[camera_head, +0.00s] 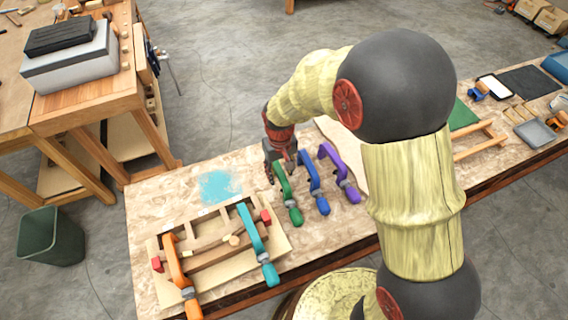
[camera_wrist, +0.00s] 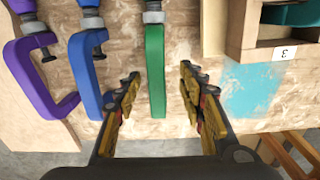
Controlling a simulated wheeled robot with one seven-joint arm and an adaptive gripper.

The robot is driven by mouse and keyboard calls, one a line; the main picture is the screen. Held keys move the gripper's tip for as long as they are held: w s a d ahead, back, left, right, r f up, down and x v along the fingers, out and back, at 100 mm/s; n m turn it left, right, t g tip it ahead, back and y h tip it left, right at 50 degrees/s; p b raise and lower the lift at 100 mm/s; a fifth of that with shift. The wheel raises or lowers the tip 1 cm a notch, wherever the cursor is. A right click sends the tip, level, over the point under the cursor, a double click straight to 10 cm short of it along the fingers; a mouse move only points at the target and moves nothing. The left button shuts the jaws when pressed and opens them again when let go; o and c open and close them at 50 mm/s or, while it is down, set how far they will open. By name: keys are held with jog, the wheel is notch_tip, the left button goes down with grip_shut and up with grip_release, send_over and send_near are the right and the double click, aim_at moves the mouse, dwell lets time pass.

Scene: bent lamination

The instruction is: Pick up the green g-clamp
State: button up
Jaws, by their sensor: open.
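The green g-clamp (camera_head: 288,200) lies on the worktable, leftmost in a row beside the blue g-clamp (camera_head: 313,183) and the purple g-clamp (camera_head: 338,172). In the wrist view the green g-clamp (camera_wrist: 155,70) shows its bar edge-on, reaching down between the fingers. My gripper (camera_head: 278,168) is at the far end of the green g-clamp. In the wrist view my gripper (camera_wrist: 160,88) is open, its fingers on either side of the bar with gaps to both. The left finger is close to the blue g-clamp (camera_wrist: 88,70).
Left of the row is a wooden jig (camera_head: 205,250) with an orange clamp (camera_head: 178,265) and a teal clamp (camera_head: 257,243) on it. A blue patch (camera_head: 217,186) marks bare tabletop. A green bin (camera_head: 50,237) stands on the floor. The purple g-clamp (camera_wrist: 30,85) lies beyond the blue one.

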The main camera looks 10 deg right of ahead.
aim_at(289, 203)
jog(key=shift+w+f, duration=0.3)
jog(key=shift+f, duration=0.3)
jog(key=f+b, duration=0.1)
jog(key=f, duration=0.2)
jog(key=f+b, duration=0.1)
jog(key=f, duration=0.3)
jog(key=shift+s+d+f, duration=0.1)
jog(key=shift+d, duration=0.1)
jog(key=shift+c, duration=0.8)
grip_shut()
